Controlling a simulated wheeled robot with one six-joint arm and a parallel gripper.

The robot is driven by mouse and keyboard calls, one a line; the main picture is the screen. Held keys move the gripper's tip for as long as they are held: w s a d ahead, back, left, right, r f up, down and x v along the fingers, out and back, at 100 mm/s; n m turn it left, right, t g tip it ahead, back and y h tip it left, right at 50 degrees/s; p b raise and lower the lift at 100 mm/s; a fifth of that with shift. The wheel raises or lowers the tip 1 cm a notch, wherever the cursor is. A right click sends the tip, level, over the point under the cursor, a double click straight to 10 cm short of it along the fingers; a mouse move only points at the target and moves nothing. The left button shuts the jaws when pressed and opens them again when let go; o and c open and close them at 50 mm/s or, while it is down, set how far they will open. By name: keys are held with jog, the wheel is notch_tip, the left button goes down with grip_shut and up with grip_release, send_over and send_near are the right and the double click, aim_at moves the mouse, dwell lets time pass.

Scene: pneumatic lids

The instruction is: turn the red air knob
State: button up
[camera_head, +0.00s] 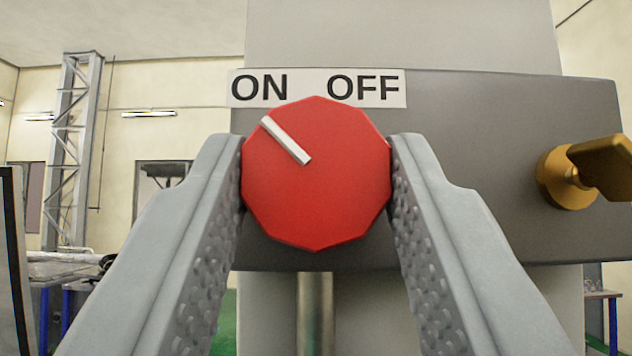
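The red air knob (316,195) is a many-sided red dial on a grey panel, in the middle of the view. Its white pointer line is tilted to the upper left, toward the word ON on the white ON/OFF label (316,89) above it. My gripper (316,190) has one grey finger on each side of the knob. Both fingertips sit right against the knob's left and right edges, with no visible gap. The knob's shaft and the panel directly behind it are hidden.
The grey panel (480,130) is mounted on a pale column (400,35). A brass key-shaped valve handle (570,178) sticks out of the panel on the right. Far behind on the left stand a metal truss tower (72,150) and blue-legged tables.

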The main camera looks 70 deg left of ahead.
jog(key=shift+c, duration=1.1)
